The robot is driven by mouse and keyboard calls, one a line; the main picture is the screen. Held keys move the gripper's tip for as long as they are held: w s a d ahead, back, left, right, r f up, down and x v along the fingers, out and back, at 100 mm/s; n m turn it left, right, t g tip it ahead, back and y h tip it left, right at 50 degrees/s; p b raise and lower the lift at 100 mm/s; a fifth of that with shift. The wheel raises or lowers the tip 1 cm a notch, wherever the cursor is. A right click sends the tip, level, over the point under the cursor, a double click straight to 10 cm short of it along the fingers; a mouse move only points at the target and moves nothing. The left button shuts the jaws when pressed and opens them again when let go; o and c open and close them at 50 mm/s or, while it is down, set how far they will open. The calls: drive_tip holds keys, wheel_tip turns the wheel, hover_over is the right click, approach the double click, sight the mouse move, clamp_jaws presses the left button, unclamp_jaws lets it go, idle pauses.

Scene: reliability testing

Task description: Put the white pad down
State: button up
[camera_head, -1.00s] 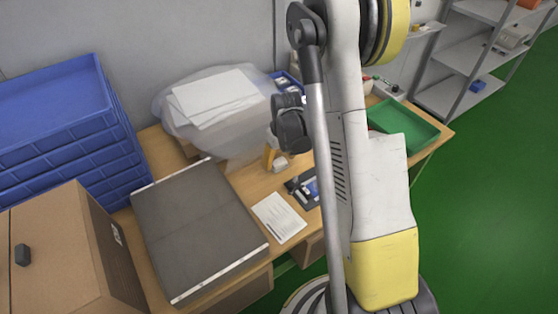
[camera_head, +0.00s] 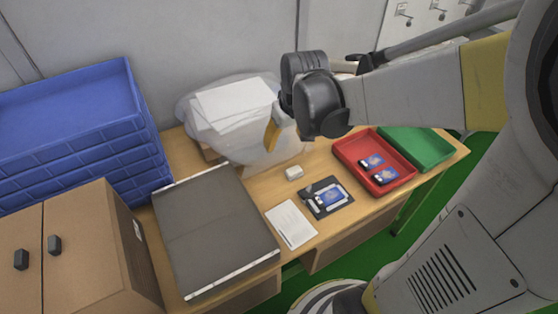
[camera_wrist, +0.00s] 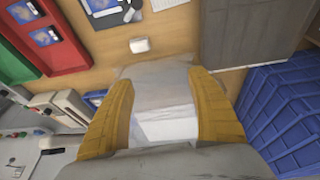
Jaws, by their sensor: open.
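The white pad (camera_head: 293,173) is a small pale block lying on the wooden table (camera_head: 266,184), left of the black fixture. It also shows in the wrist view (camera_wrist: 140,45), beyond my fingertips. My gripper (camera_head: 273,136) has yellow fingers and is above the table, up and left of the pad in the head view and apart from it. In the wrist view my gripper (camera_wrist: 160,78) is open, with nothing held between its fingers. The clear bag with white sheets shows through the gap.
A black fixture (camera_head: 344,208) holds a blue-screened device. A red tray (camera_head: 346,152) with two devices and a green tray (camera_head: 430,146) stand at the right. A paper sheet (camera_head: 291,224), grey box (camera_head: 213,230), blue crates (camera_head: 65,105) and clear bag (camera_head: 238,145) are at the left.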

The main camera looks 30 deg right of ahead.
drive_tip(key=s+a+r+t, duration=0.1)
drive_tip(key=s+a+r, duration=0.2)
drive_tip(key=s, duration=0.3)
drive_tip(key=s+a+r+t, duration=0.2)
drive_tip(key=s+a+r, duration=0.1)
drive_tip(key=s+a, duration=0.2)
drive_tip(key=shift+s+a+r, duration=0.2)
drive_tip(key=shift+s+r, duration=0.1)
drive_tip(key=shift+s, duration=0.15)
drive_tip(key=shift+f, duration=0.1)
drive_tip(key=shift+f+b, duration=0.45)
drive_tip(key=shift+b, duration=0.05)
